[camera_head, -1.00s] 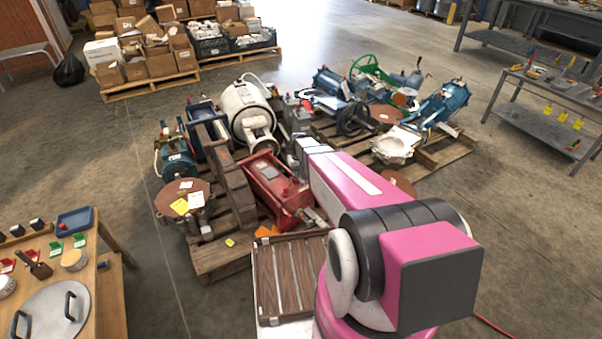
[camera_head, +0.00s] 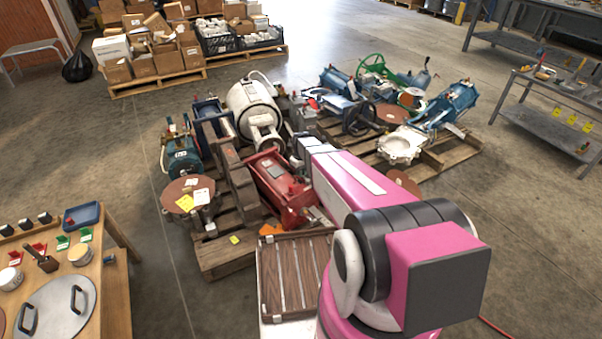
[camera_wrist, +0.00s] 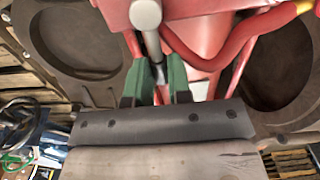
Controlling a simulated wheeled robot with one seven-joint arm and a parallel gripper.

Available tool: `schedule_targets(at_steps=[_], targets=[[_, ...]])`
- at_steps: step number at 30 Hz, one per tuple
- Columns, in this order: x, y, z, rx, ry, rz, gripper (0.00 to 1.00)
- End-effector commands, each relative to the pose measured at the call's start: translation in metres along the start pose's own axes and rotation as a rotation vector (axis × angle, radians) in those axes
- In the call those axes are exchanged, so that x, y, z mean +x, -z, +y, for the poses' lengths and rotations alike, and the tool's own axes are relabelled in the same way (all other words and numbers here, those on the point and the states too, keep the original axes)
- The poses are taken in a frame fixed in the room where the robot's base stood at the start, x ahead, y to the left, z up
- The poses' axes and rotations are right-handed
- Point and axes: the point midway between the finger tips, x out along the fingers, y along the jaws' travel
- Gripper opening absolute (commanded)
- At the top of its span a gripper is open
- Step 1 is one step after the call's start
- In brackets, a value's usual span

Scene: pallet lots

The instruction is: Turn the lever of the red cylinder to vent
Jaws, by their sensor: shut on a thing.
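The red cylinder (camera_head: 277,182) lies among the machine parts on the near pallet, just left of my pink arm. In the wrist view its red body (camera_wrist: 205,35) fills the top middle. A pale metal lever with a rounded end (camera_wrist: 146,14) runs down from there between the green fingertips of my gripper (camera_wrist: 157,82). The fingers are closed around the lever's shaft. In the head view I cannot make out the fingertips or the lever. No vent marking is readable.
A brown slotted casting (camera_head: 240,185) stands close on the cylinder's left. A red hose (camera_wrist: 235,45) curves near my fingers. A white tank (camera_head: 255,110) stands behind. A second pallet with blue pumps (camera_head: 450,105) is at right. Open floor lies left of the pallets.

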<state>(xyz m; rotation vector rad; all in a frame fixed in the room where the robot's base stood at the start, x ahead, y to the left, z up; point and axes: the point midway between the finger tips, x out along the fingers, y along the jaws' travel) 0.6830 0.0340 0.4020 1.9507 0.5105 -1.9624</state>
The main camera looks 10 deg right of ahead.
Motion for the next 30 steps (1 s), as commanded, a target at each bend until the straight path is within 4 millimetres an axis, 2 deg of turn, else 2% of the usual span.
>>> schedule_targets(at_steps=[2,3,5,6,17,20,30], targets=[[0.000,0.000,0.000,0.001,0.000,0.001,0.00],[0.000,0.000,0.000,0.001,0.000,0.001,0.22],[0.000,0.000,0.000,0.001,0.000,0.001,0.41],[0.000,0.000,0.000,0.001,0.000,0.001,0.44],[-0.006,0.000,0.000,0.001,0.000,0.001,0.44],[-0.018,-0.001,0.000,0.001,0.000,0.001,0.44],[-0.078,-0.001,0.000,0.001,-0.001,0.002,0.44]])
